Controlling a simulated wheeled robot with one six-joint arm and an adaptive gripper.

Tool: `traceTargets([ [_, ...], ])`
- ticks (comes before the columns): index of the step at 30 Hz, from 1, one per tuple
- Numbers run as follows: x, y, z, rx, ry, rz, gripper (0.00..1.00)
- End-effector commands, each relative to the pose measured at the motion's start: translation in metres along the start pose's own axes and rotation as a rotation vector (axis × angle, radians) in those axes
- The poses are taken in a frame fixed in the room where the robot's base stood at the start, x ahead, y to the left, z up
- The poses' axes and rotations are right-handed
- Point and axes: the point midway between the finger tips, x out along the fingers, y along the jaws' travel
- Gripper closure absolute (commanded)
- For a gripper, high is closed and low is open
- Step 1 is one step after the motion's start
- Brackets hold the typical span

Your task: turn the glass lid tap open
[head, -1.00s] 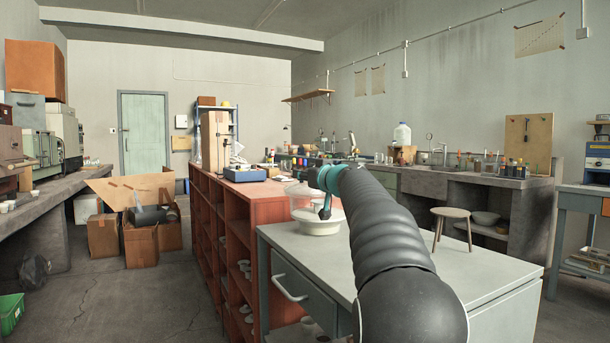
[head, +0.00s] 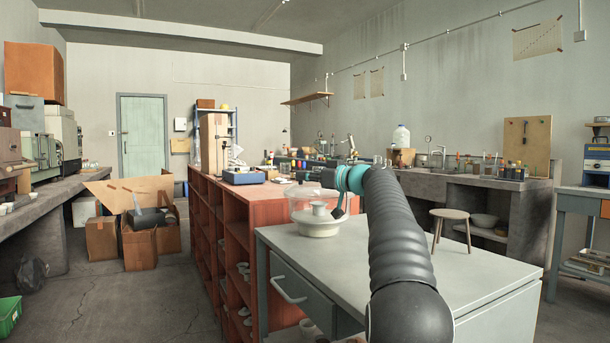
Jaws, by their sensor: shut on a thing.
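A clear glass lid (head: 300,196) sits on a round white base (head: 318,229) on the grey bench top. A small pale cylinder (head: 318,208) shows through the glass. My gripper (head: 341,207) is at the right side of the lid, seen from behind and small in the head view. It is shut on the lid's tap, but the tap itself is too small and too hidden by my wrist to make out. I cannot tell the tap's angle.

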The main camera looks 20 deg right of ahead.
Motion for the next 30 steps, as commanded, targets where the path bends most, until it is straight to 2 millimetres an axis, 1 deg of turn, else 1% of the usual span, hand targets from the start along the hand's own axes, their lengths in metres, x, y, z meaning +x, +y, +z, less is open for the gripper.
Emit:
traceTargets([
  [12,0.0,0.0,0.0,-0.001,0.001,-0.027,1.0],
  [13,0.0,0.0,0.0,-0.001,0.001,-0.027,0.84],
  [15,0.0,0.0,0.0,-0.001,0.001,-0.026,0.67],
  [25,-0.002,0.0,0.0,-0.001,0.0,-0.025,0.67],
  [28,-0.009,0.0,-0.001,-0.002,0.0,-0.025,0.67],
  [30,-0.017,0.001,0.0,0.0,-0.001,-0.024,0.67],
])
